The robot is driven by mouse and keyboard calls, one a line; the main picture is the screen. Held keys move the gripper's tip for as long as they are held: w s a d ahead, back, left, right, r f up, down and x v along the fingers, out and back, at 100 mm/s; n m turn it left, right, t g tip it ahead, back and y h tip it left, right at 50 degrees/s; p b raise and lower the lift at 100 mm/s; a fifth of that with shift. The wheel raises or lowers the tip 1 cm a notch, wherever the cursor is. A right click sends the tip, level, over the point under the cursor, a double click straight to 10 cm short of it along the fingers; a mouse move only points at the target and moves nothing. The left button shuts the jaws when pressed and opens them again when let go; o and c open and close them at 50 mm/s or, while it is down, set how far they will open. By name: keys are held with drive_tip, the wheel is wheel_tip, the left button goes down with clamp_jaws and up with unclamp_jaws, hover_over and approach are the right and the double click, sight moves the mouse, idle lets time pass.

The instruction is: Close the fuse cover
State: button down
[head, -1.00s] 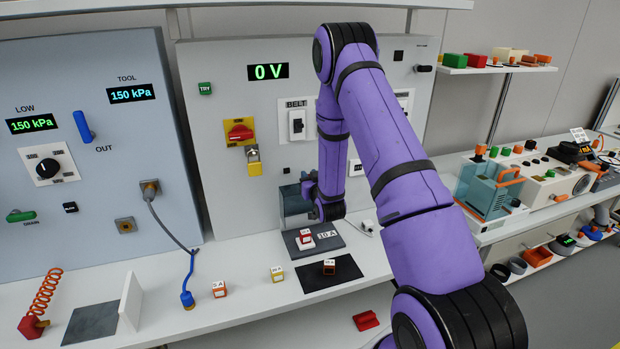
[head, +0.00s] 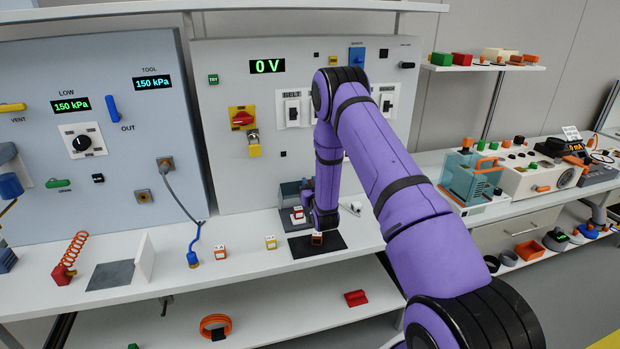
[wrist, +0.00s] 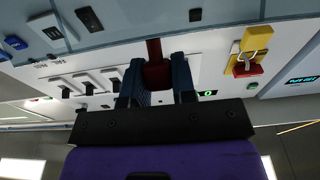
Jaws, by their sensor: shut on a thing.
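The fuse cover (head: 290,193), a dark grey-teal piece, stands raised at the back of the bench against the grey panel, behind a small fuse base with a red-and-white block (head: 298,214). My gripper (head: 309,190) is just right of the cover, partly hidden by my wrist. In the wrist view my gripper (wrist: 157,80) has its two dark blue fingers shut around a dark red bar (wrist: 154,52), which looks like the cover's handle. Where the bar joins the cover is not clear.
Breakers (head: 292,112) and a yellow padlock (head: 254,145) are on the panel.

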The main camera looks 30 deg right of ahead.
drive_tip(key=shift+s+a+f, duration=0.25)
drive_tip(key=shift+s+f, duration=0.65)
drive_tip(key=shift+f, duration=0.3)
drive_tip(key=c, duration=0.9)
unclamp_jaws()
drive_tip(key=v, duration=1)
drive_tip(key=shift+s+a, duration=0.1)
drive_tip(key=shift+s, duration=0.3)
drive_tip(key=shift+c, duration=0.6)
